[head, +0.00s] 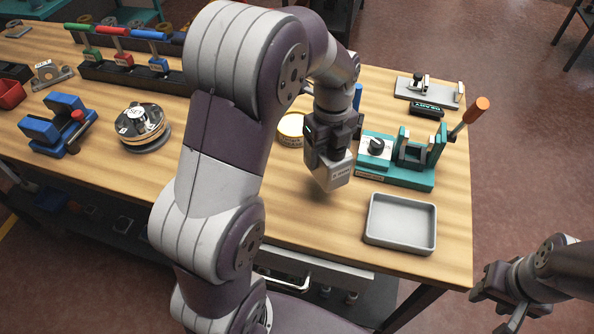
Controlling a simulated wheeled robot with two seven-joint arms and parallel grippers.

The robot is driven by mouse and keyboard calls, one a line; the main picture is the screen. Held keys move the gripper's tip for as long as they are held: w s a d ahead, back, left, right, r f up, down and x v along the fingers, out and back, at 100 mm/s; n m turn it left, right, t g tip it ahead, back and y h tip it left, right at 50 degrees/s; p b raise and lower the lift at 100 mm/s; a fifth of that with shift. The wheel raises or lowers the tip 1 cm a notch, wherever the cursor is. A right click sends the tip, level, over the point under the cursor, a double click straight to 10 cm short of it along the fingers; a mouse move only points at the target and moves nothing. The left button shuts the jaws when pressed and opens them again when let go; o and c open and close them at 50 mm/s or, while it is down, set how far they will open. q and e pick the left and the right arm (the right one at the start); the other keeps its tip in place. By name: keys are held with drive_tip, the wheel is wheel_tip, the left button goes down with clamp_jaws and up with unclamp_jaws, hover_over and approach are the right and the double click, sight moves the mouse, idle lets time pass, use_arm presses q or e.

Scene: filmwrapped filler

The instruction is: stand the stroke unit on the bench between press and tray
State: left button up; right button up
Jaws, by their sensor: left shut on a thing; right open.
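My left gripper (329,154) points down over the bench (290,212) and is shut on a pale grey block with a small label, which I take to be the stroke unit (337,177). A shadow lies under the block; it looks held a little above the wood. The press (398,176), a teal fixture with an orange-knobbed lever, stands to the right of the block. The empty grey tray (401,245) lies in front of the press, near the bench's front edge. My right gripper (497,312) is off the bench at the lower right, open and empty.
A yellow-rimmed round tin (291,128) sits behind my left arm. A dial-like round stack (142,124), a blue vise (58,125) and a rack of coloured handles (122,66) stand at left. A metal fixture (428,90) is behind the press. Bare wood lies left of the tray.

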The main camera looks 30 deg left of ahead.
use_arm(q)
drive_tip(key=s+a+f, duration=0.1)
drive_tip(key=f, duration=0.1)
drive_tip(key=s+a+f, duration=0.1)
drive_tip(key=f, duration=0.1)
drive_tip(key=s+a+f, duration=0.1)
drive_tip(key=f, duration=0.1)
drive_tip(key=shift+s+a+p, duration=0.1)
drive_tip(key=shift+s+p, duration=0.1)
drive_tip(key=shift+p, duration=0.1)
drive_tip(key=shift+w+f, duration=0.25)
drive_tip(key=shift+f, duration=0.1)
drive_tip(key=shift+s+f, duration=0.1)
drive_tip(key=shift+s, duration=0.1)
drive_tip(key=o, duration=1.5)
wheel_tip(320, 180, up, 12)
drive_tip(key=shift+r, duration=0.2)
